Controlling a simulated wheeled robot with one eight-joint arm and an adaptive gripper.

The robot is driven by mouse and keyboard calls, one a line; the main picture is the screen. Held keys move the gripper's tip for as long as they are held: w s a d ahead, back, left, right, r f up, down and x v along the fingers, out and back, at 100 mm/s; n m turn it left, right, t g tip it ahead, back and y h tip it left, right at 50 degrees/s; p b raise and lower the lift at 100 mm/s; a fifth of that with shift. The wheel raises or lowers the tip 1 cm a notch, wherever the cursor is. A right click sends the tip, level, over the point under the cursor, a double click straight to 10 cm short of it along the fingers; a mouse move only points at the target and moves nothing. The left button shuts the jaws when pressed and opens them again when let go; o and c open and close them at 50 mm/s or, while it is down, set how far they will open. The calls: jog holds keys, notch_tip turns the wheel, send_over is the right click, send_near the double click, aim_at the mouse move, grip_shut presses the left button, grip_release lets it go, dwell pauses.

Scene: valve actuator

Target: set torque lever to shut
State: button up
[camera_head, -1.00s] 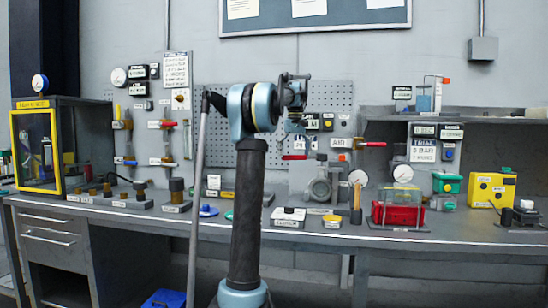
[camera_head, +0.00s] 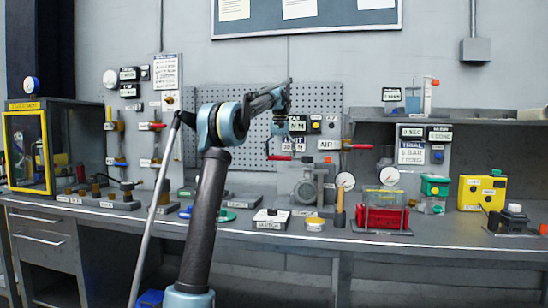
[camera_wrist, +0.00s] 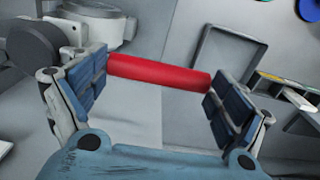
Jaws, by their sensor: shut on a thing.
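The torque lever shows as a red handle (camera_head: 279,158) below a dark N M display in the head view. It points sideways, roughly level. In the wrist view the red handle (camera_wrist: 160,72) spans the gap between my two blue-padded fingers, with its ends against or very near the pads. My gripper (camera_wrist: 157,82) is shut on this handle. In the head view my gripper (camera_head: 281,138) is at the pegboard, just above the handle, small and partly hidden by its own links. The lever's pivot and any position marks cannot be made out.
Another red lever (camera_head: 357,146) beside an AIR label is to the right. A grey pump-like unit (camera_head: 305,185) and a round gauge (camera_head: 345,181) stand below. A red box (camera_head: 382,217) and a yellow box (camera_head: 482,192) are on the bench to the right.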

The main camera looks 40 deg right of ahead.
jog(key=shift+w, duration=0.15)
jog(key=o, duration=1.2)
notch_tip(320, 180, up, 9)
jog(key=shift+f, duration=0.15)
jog(key=shift+w+r, duration=0.1)
jog(key=shift+r, duration=1.45)
